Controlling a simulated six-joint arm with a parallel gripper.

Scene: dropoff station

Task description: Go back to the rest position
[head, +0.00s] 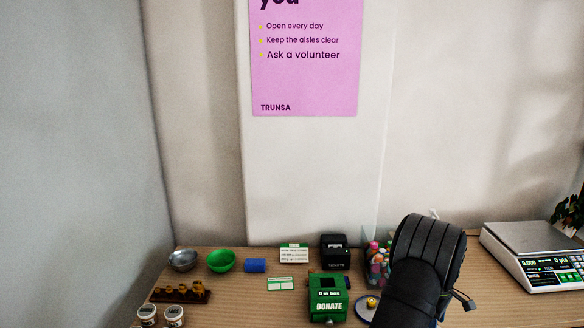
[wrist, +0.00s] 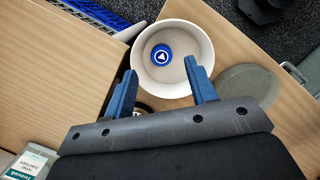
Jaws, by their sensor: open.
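In the wrist view my gripper (wrist: 160,68) has two blue fingers spread apart with nothing between them. Its fingertips show over the near side of a white round container (wrist: 203,50). A blue disc (wrist: 162,55) with a white mark lies inside that container. I cannot tell the height of the fingers above the rim. In the head view only a black part of my arm shows at the lower right, and my gripper is not visible there.
The wrist view shows a grey round plate (wrist: 245,84), a blue crate (wrist: 97,12) and a labelled sanitizer pack (wrist: 30,163). In the head view, a green donation box (head: 328,308), a green bowl (head: 221,261), a card reader (head: 335,252) and a scale (head: 535,262) stand on the counter.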

